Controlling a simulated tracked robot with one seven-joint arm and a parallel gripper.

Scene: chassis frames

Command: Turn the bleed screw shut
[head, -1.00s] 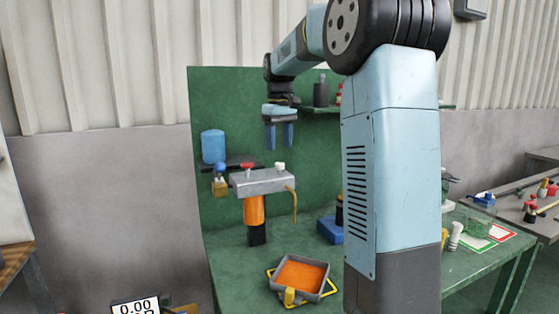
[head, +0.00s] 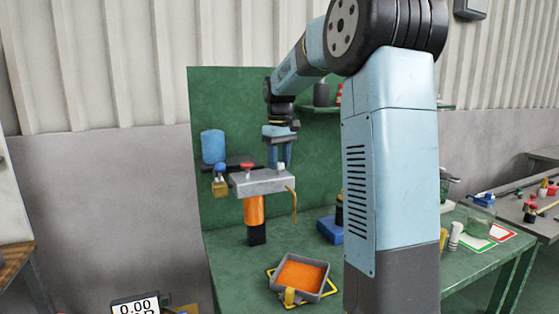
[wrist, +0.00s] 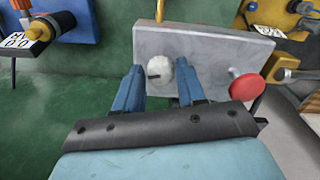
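A grey block (head: 262,182) stands on an orange cylinder (head: 253,210) above the green bench. A small white knob, which looks like the bleed screw (head: 281,167), sits on the block's top near its right end. In the wrist view the white screw (wrist: 172,78) is round with a short dark mark on its left side. My gripper (head: 279,162) points down right over it, fingers open. In the wrist view my gripper's blue fingers (wrist: 161,72) stand on either side of the screw; I cannot tell whether they touch it.
A red knob (head: 247,168) stands on the block's left end, and it also shows in the wrist view (wrist: 248,87). A bent brass tube (head: 294,203) hangs off the block's right end. An orange-filled tray (head: 302,276) lies below. A green back panel (head: 226,105) rises behind.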

